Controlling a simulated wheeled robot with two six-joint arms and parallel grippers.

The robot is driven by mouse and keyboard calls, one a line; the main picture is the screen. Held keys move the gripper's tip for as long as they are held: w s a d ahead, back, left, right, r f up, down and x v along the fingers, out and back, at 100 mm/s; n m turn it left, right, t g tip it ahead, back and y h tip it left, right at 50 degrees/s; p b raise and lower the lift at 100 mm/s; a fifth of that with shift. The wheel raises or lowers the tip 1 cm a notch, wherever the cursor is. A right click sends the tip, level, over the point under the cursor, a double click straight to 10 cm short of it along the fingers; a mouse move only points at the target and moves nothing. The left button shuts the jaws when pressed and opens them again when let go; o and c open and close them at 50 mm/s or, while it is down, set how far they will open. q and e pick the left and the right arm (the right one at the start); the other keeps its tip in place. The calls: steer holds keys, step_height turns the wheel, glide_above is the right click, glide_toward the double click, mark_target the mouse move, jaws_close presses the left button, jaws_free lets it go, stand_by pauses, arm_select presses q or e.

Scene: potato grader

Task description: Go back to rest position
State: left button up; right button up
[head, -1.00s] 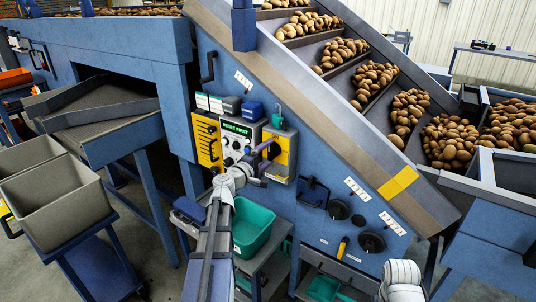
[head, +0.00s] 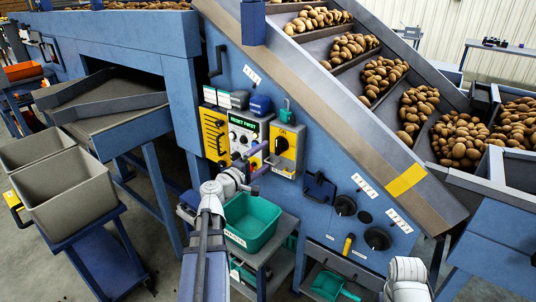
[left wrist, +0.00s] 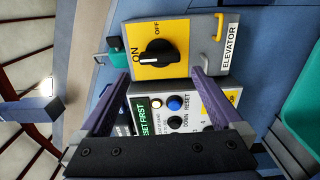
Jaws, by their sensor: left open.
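My left gripper (head: 254,160) is open and empty, in front of the control panel (head: 242,136) in the head view. In the left wrist view its two purple fingers (left wrist: 161,78) stand apart, with the panel and the yellow elevator switch plate (left wrist: 186,64) beyond them. The black knob (left wrist: 156,52) is clear of both fingers in the head view, and its white mark lies toward ON. The green display (head: 243,124) reads "RESET FIRST". A white part of my right arm shows at the bottom right of the head view, but its gripper is out of view.
A teal bin (head: 250,222) on a grey stand is close beside my left arm. Grey bins (head: 68,190) on a blue cart stand at the left. The sloped elevator (head: 385,165) carries potatoes. Open floor shows at the lower left.

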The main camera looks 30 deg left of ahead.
arm_select(q)
steer(key=shift+s, duration=0.25)
stand_by(0.3)
steer(key=s+d+f+m+g+h+p, duration=0.15)
steer(key=d+f+m+g+h, duration=0.3)
steer(key=d, duration=1.05)
steer(key=s+d+f+m+g+h+p, duration=0.1)
steer(key=d+f+m+g+h+p, duration=0.2)
steer(key=d+m+g, duration=0.75)
steer(key=s+d+f+m+g+y+p, duration=0.1)
steer(key=s+d+f+m+y+p, duration=0.1)
steer(key=s+d+y, duration=0.3)
steer(key=s+d+f+m+g+y+p, duration=0.2)
steer(key=s+d, duration=0.5)
steer(key=s, duration=0.5)
steer(key=shift+d+f+m+y, duration=0.4)
steer(key=shift+f+m+y, duration=0.55)
steer(key=shift+y, duration=0.6)
